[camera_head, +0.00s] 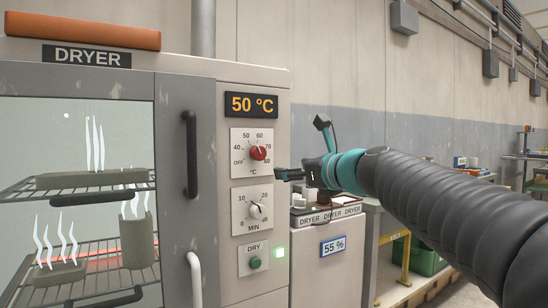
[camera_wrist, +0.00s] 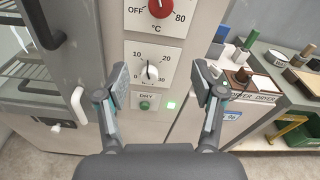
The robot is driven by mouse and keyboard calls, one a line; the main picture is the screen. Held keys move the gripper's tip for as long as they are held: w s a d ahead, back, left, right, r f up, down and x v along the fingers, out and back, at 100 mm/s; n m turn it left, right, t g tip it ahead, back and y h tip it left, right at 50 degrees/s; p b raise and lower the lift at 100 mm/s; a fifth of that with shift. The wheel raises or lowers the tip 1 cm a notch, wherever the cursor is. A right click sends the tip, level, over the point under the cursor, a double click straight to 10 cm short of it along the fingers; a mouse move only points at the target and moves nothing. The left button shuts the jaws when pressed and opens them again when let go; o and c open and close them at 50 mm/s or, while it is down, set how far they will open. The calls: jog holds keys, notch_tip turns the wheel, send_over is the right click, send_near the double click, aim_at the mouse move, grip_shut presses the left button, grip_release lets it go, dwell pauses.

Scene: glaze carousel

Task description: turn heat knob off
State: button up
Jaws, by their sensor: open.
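The red heat knob (camera_head: 258,153) sits on a white dial plate marked OFF to 80 °C, below a display (camera_head: 251,104) reading 50 °C. Its exact pointer direction is too small to tell. In the wrist view the heat knob (camera_wrist: 161,7) is at the top edge, partly cut off. My gripper (camera_head: 283,175) is at the right side of the dryer panel, slightly below the knob's height. In the wrist view my gripper (camera_wrist: 161,82) is open and empty, its fingers apart on either side of the lower dials, not touching the heat knob.
Below are the minute timer knob (camera_head: 256,211) and the green DRY button (camera_head: 255,262) with a lit green lamp (camera_head: 280,252). The dryer door's dark handle (camera_head: 190,153) is left of the panel. A cabinet (camera_head: 328,262) reading 55 % stands to the right.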

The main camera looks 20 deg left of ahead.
aim_at(260, 155)
jog(key=w+a+p, duration=0.1)
jog(key=w+a, duration=0.2)
jog(key=a, duration=0.1)
jog(key=w+a+r+m+p, duration=0.1)
jog(key=w+a, duration=0.3)
jog(key=w+a+r+m+p, duration=0.1)
jog(key=w+a, duration=0.2)
jog(key=a, duration=0.1)
jog(key=shift+w+a+r+t+y, duration=0.15)
jog(key=shift+w+a+t+y, duration=0.05)
jog(key=shift+a+t+y, duration=0.1)
jog(key=shift+c, duration=0.2)
jog(key=c, duration=1.1)
